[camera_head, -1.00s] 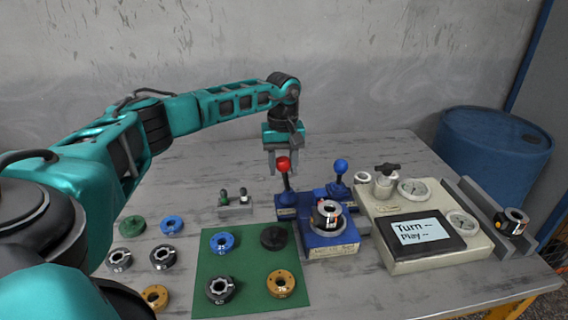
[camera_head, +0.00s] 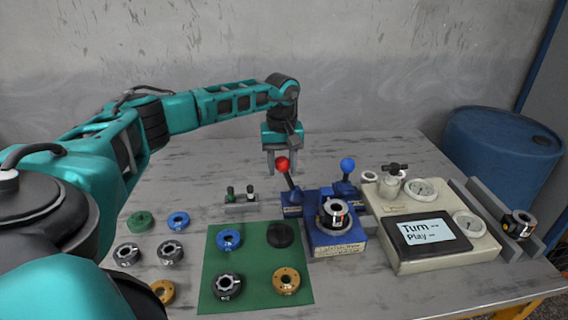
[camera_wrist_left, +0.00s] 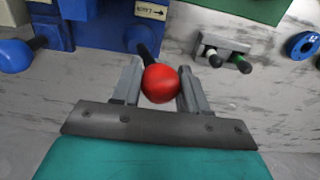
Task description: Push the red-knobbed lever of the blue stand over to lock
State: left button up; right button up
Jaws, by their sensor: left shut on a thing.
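The blue stand (camera_head: 336,243) stands mid-table, with a black ring part in a metal-topped seat on its front. Its red-knobbed lever (camera_head: 289,181) rises at the left rear and leans left in the head view. The red knob (camera_head: 282,164) shows between my left gripper's fingers in the wrist view (camera_wrist_left: 161,84). My left gripper (camera_head: 270,160) comes down from above and is shut on the knob. A label with an arrow (camera_wrist_left: 151,11) lies beside the lever's base. A second lever with a blue knob (camera_head: 347,165) stands upright at the right rear.
A small grey block with two pegs (camera_head: 241,197) sits left of the stand. A green mat (camera_head: 256,262) with several rings lies in front, with more rings to its left. A beige panel with a screen (camera_head: 434,232) stands right of the stand. The table behind is clear.

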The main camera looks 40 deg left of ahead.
pick_arm(q)
jog(key=shift+s+a+f, duration=0.25)
jog(key=shift+s+a, duration=0.15)
jog(key=shift+s, duration=0.15)
jog(key=shift+o, duration=0.5)
jog(key=shift+s+a+f, duration=0.4)
jog(key=shift+s+f, duration=0.05)
jog(key=shift+s, duration=0.1)
jog(key=o, duration=0.6)
